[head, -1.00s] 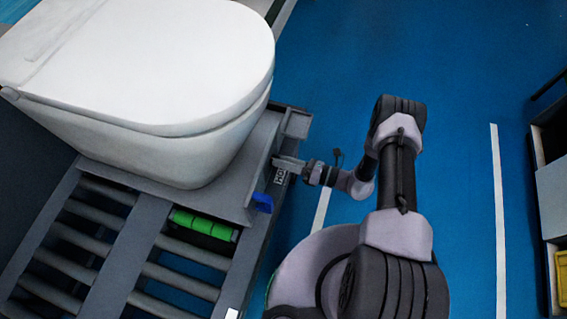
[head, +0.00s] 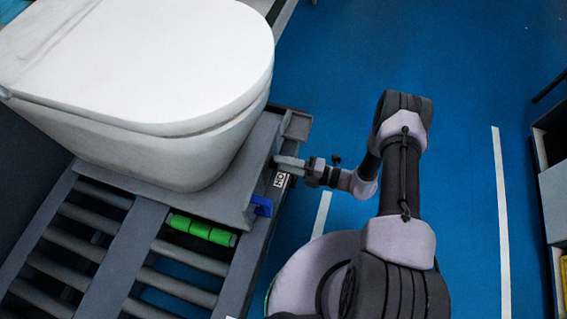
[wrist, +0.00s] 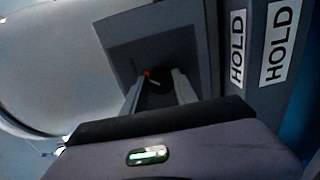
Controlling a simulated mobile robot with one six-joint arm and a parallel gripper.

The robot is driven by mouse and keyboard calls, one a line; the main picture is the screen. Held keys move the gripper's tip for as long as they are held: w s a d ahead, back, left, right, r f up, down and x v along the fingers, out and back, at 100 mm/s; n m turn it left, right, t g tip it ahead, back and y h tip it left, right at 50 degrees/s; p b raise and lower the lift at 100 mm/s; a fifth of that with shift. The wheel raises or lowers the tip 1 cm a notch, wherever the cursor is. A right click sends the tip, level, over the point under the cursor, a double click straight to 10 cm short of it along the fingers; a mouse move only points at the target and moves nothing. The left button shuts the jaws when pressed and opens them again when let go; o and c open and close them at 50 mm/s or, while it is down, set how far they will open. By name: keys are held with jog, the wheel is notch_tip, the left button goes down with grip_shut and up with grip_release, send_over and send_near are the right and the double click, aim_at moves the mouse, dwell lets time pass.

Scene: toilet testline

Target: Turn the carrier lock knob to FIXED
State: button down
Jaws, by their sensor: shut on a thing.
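The carrier lock knob (wrist: 158,78) is a dark round shape on the grey carrier side, with a small orange-red mark and a pale streak near it. My gripper (wrist: 156,88) is shut on the knob, one finger on either side in the wrist view. In the head view my gripper (head: 283,162) reaches left to the carrier's side below the toilet, and the knob is hidden there. Two white HOLD labels (wrist: 278,44) show right of the knob in the wrist view. The knob's exact pointing direction is too dark to tell, and no FIXED marking is readable.
A white toilet (head: 150,60) stands on the grey carrier (head: 236,196), above a roller conveyor (head: 90,216) with a green roller (head: 203,230). A blue tab (head: 261,206) sticks out from the carrier near my gripper. Blue floor (head: 465,90) is open to the right; shelving stands at the far right.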

jog(key=shift+m, duration=0.4)
jog(key=c, duration=1)
grip_release()
jog(key=shift+o, duration=0.2)
jog(key=shift+d, duration=0.1)
jog(key=p+v, duration=0.3)
jog(key=v, duration=1.4)
jog(key=shift+p, duration=0.3)
jog(key=shift+s+d, duration=0.1)
